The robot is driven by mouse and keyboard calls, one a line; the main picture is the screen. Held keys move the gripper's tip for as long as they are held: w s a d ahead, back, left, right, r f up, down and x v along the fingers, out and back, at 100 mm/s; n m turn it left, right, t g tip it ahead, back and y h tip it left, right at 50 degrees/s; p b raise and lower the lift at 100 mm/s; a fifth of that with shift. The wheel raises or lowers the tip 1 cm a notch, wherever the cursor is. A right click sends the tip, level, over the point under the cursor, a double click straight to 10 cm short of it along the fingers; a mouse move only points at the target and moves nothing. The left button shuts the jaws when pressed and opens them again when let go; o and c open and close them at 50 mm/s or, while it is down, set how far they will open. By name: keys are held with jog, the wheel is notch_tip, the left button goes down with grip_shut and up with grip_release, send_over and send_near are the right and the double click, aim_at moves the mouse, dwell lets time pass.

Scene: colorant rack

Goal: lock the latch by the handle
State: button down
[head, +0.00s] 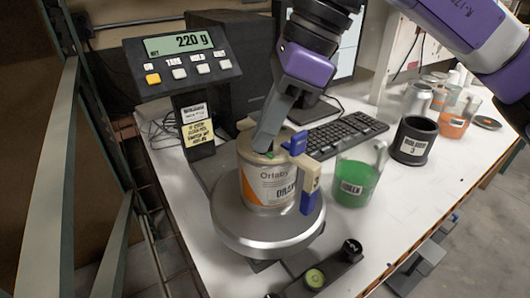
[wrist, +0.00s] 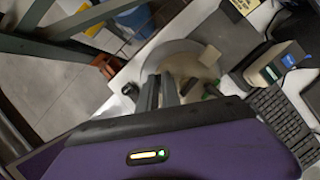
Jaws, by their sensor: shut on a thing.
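A paint can (head: 268,182) with a white and orange label stands upright on the round scale plate (head: 262,242). At its rim are a beige latch piece (head: 305,172) and blue parts (head: 298,143), one above and one hanging down the side. My gripper (head: 266,143) reaches down onto the can's top, its fingers close together on a small piece, apparently the latch handle, mostly hidden by the fingers. A bit of green (head: 270,155) shows by the fingertips. In the wrist view my gripper (wrist: 160,92) is over the can's top, with small green pieces (wrist: 188,87) to its right.
The scale display (head: 180,45) reads 220 g behind the can. A green cup (head: 357,175) stands close to its right, with a black holder (head: 413,140) farther right. A keyboard (head: 340,132) lies behind. A black bar with knobs (head: 316,278) sits in front.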

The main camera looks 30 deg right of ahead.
jog(key=m+b, duration=0.1)
jog(key=m+h+b, duration=0.1)
jog(key=m+b, duration=0.1)
jog(key=m+t+b, duration=0.1)
jog(key=b, duration=0.1)
jog(key=shift+f+m, duration=0.25)
jog(key=shift+m, duration=0.05)
jog(key=shift+r+m+t+h+b, duration=0.2)
jog(key=shift+m+t+h+b, duration=0.3)
jog(key=shift+m+b, duration=1)
jog(key=c, duration=1.5)
grip_release()
jog(key=shift+c, duration=0.2)
jog(key=shift+r, duration=0.15)
